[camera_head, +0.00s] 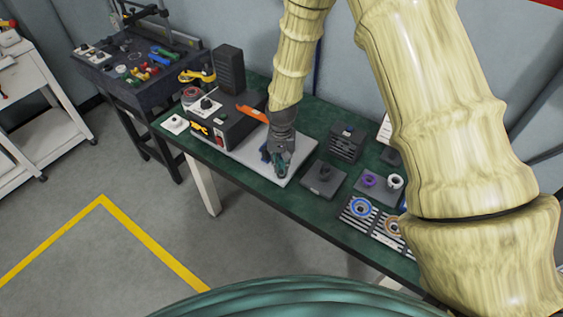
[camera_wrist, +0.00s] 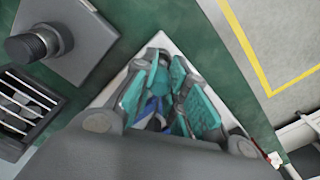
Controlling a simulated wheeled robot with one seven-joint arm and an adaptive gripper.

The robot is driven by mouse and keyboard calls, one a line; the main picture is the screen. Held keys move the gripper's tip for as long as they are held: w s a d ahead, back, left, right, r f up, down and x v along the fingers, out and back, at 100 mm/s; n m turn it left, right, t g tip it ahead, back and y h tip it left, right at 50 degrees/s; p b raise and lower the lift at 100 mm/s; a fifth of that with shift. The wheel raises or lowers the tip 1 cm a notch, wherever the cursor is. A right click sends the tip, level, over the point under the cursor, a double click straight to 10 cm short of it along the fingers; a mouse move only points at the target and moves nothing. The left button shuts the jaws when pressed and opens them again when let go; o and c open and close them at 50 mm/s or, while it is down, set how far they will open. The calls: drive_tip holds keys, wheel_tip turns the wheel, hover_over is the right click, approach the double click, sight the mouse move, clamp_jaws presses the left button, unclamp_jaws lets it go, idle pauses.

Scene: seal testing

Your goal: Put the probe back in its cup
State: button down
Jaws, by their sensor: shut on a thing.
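My gripper (camera_head: 283,170) points down over the front right part of a pale plate on the green bench. In the wrist view its teal-padded fingers (camera_wrist: 172,92) are closed in on a blue thing (camera_wrist: 153,107), mostly hidden between them. Blue also shows beside the fingers in the head view (camera_head: 265,154). I cannot tell whether this is the probe, or whether it touches the plate. A dark square base with a short round black post or cup (camera_head: 324,173) stands just right of the gripper; it also shows in the wrist view (camera_wrist: 30,46). I cannot tell if it is the probe's cup.
A dark box with a red switch (camera_head: 220,138) and an orange piece (camera_head: 252,114) stand left of the gripper. A slotted block (camera_head: 347,143), purple and white rings (camera_head: 370,180) and a striped tray (camera_head: 352,222) lie right. The bench's front edge is close.

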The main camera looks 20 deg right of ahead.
drive_tip(key=shift+f, duration=0.55)
idle(0.7)
drive_tip(key=c, duration=1.3)
unclamp_jaws()
drive_tip(key=shift+c, duration=0.2)
drive_tip(key=shift+r+p, duration=2.35)
drive_tip(key=shift+r, duration=1.7)
drive_tip(key=shift+f, duration=0.1)
